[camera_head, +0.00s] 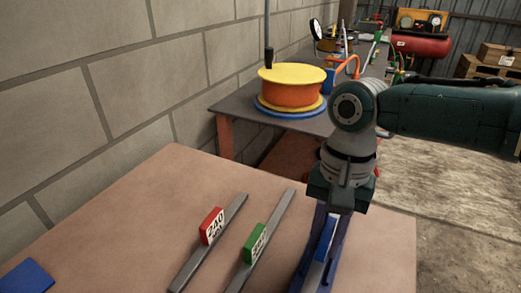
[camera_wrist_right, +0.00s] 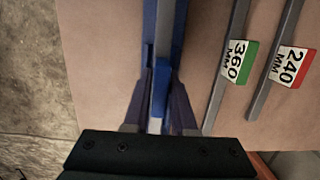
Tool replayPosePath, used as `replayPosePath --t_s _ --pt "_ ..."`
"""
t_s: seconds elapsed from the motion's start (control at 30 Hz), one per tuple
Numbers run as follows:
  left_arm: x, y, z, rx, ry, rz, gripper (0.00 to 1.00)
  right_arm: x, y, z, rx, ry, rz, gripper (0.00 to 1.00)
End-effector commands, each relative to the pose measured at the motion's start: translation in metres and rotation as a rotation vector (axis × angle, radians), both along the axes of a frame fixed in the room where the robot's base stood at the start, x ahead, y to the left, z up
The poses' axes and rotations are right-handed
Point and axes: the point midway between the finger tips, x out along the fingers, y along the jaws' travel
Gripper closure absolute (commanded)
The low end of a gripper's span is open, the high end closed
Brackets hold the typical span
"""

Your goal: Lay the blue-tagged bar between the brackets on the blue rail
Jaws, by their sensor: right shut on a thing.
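My right gripper (camera_head: 322,248) points down over the right part of the table, shut on the blue-tagged bar. The bar's blue tag (camera_head: 326,238) shows between the fingers, with the grey bar (camera_head: 314,276) below it. In the right wrist view, the blue tag (camera_wrist_right: 159,90) sits between the fingertips (camera_wrist_right: 158,112). The grey bar (camera_wrist_right: 165,38) runs up from it, in line with the blue rail (camera_wrist_right: 149,28), whose blue edges show on both sides. I cannot tell whether the bar touches the rail. The brackets are not clearly visible. My left gripper is not in view.
A red-tagged 240 bar (camera_head: 211,226) and a green-tagged 360 bar (camera_head: 254,243) lie on the brown table (camera_head: 150,200), left of my right gripper. A blue flat piece (camera_head: 27,277) is at the lower left. A yellow-orange drum (camera_head: 292,90) stands on a bench behind.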

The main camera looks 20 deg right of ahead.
Motion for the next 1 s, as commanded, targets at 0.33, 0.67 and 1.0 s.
replayPosePath --t_s 0.33,0.67,1.0 --pt "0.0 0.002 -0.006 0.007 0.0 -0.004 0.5 0.001 0.0 -0.007 0.001 -0.002 0.001 1.0" --pt "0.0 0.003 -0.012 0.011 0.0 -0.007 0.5 0.001 0.001 -0.015 0.001 -0.002 0.001 1.0" --pt "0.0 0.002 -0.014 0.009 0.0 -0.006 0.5 0.0 0.0 -0.019 0.001 -0.001 0.0 0.6"
